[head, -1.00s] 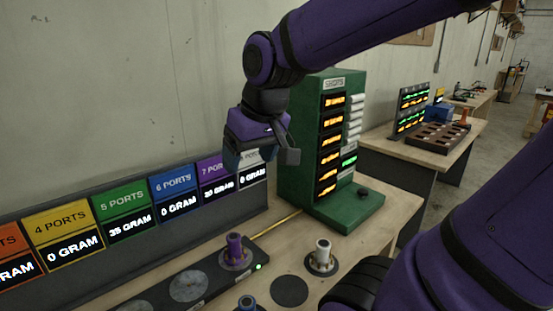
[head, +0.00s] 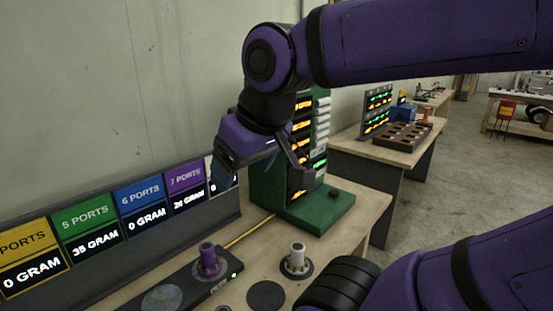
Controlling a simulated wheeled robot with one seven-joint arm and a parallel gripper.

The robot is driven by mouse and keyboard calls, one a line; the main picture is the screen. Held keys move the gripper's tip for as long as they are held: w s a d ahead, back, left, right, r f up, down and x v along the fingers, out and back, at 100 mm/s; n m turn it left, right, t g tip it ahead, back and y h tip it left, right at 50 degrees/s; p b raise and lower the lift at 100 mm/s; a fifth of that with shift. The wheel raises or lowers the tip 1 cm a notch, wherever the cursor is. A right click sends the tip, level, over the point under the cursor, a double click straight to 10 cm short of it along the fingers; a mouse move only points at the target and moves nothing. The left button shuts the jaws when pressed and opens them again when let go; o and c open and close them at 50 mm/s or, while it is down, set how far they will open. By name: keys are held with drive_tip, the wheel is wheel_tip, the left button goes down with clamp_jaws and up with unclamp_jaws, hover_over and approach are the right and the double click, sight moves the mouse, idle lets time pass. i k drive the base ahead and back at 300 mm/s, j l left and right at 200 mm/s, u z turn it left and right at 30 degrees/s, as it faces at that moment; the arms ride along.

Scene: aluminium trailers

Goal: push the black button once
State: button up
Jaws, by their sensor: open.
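The black button (head: 334,194) is a small dark knob on the base of the green display stand (head: 312,215), right of centre in the head view. The stand's upright part carries orange and green lit readouts and white tabs, partly hidden behind my gripper. My gripper (head: 262,188) hangs in front of the stand, to the left of the button and higher in the picture. Its fingers are apart and nothing shows between them.
A row of coloured port signs (head: 140,205) runs along the wall at left. A purple part (head: 208,260) stands on a dark bar, and a white part (head: 297,258) on a dark disc beside it. Another table with a brown tray (head: 403,136) stands beyond.

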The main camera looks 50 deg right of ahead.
sight(333, 192)
drive_tip(key=k+z, duration=0.1)
drive_tip(key=z, duration=0.3)
drive_tip(key=l+z, duration=0.15)
drive_tip(key=z, duration=0.2)
drive_tip(key=k+l+z, duration=0.1)
drive_tip(key=z, duration=0.3)
drive_tip(key=l+z, duration=0.15)
drive_tip(key=z, duration=0.2)
drive_tip(key=i+l+u, duration=0.15)
drive_tip(key=l, duration=0.2)
drive_tip(key=i+l+u, duration=0.15)
drive_tip(key=l, duration=0.25)
drive_tip(key=k, duration=0.05)
